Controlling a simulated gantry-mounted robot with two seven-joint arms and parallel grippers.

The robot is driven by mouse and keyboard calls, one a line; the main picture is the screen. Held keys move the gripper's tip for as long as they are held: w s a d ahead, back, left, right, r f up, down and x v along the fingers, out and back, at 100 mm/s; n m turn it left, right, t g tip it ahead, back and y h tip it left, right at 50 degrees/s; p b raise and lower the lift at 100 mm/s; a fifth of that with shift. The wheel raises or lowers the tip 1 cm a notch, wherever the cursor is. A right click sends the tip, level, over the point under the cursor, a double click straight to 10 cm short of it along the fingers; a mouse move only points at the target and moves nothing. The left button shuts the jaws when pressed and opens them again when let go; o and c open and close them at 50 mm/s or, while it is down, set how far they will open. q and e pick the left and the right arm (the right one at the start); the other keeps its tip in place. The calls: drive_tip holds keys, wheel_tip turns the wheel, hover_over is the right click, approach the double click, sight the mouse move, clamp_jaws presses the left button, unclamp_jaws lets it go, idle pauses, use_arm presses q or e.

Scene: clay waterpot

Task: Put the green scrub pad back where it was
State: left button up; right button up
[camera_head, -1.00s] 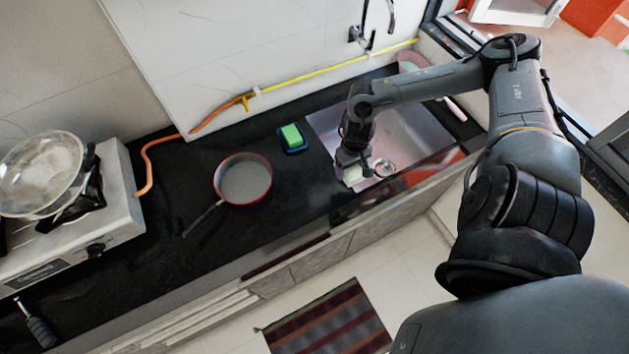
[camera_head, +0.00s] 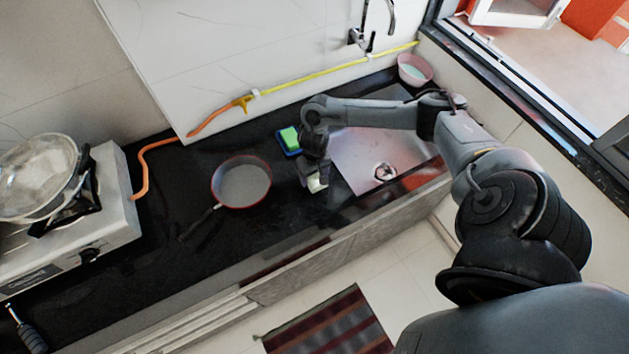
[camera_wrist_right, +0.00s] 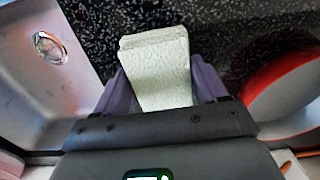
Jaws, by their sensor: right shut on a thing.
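My right gripper (camera_head: 314,181) is shut on a pale green-white pad (camera_head: 316,184). It holds the pad over the black counter (camera_head: 160,225), just left of the sink. In the right wrist view the pad (camera_wrist_right: 160,70) sits between the two purple-grey fingers of the gripper (camera_wrist_right: 160,88), with dark speckled counter beyond it. A brighter green block (camera_head: 289,137) rests in a blue dish (camera_head: 291,151) behind the gripper, partly hidden by my right arm. I cannot tell the height of the held pad above the counter. My left gripper is out of view.
A red-rimmed pan (camera_head: 242,181) lies left of the gripper, its rim (camera_wrist_right: 285,75) close in the wrist view. The sink (camera_head: 375,155) is to the right. A stove (camera_head: 110,200) with a glass-lidded pot stands far left. A pink bowl (camera_head: 414,68) is at back right.

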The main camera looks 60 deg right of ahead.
sight(314, 181)
wheel_tip(314, 181, down, 4)
drive_tip(key=shift+r+b, duration=0.15)
drive_tip(key=shift+b, duration=0.25)
drive_tip(key=o, duration=1.1)
